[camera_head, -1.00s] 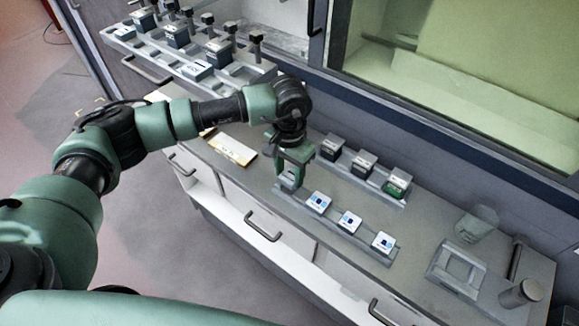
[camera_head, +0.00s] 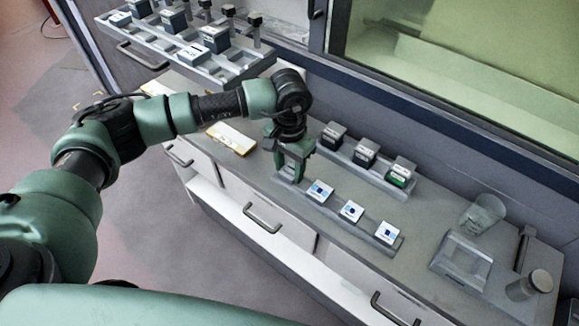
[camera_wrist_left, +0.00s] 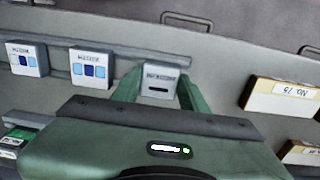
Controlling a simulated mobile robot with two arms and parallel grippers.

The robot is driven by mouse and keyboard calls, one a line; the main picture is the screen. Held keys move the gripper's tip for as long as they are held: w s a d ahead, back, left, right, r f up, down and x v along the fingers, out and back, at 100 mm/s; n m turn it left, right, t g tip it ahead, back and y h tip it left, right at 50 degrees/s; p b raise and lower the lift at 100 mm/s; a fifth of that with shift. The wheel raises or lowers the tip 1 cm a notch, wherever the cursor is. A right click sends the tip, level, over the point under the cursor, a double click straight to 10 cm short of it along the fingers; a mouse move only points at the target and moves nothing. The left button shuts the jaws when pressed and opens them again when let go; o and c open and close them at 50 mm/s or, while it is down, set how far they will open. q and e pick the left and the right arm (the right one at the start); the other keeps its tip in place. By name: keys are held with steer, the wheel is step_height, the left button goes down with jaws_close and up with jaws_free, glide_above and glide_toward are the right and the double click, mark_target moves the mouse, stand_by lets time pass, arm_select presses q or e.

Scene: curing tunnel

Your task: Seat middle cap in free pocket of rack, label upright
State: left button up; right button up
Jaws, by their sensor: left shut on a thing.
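My left gripper (camera_head: 290,178) is over the left end of the front rail (camera_head: 336,217). In the left wrist view its fingers (camera_wrist_left: 160,90) are shut on a pale grey block (camera_wrist_left: 159,80) with a small printed label, upside down in that view. I cannot tell whether the block is clear of the rail. White caps with blue squares stand on the rail to its right: a left one (camera_head: 319,190), a middle one (camera_head: 351,211) and a right one (camera_head: 388,232). A grey rack (camera_head: 232,72) at the upper left holds several dark blocks. My right gripper is not in view.
Behind the front rail, three dark blocks (camera_head: 366,153) stand on a back rail, the right one green in front. A grey holder (camera_head: 461,262), a clear cup (camera_head: 483,213) and a cylinder (camera_head: 530,285) stand at the right.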

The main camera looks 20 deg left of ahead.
mark_target(289, 172)
arm_select(q)
steer(key=shift+f, duration=0.15)
steer(key=o, duration=1.5)
step_height(289, 172, up, 7)
steer(key=b, duration=0.2)
steer(key=shift+f+b, duration=0.15)
steer(key=shift+b, duration=0.2)
steer(key=shift+r, duration=0.6)
steer(key=shift+f, duration=0.1)
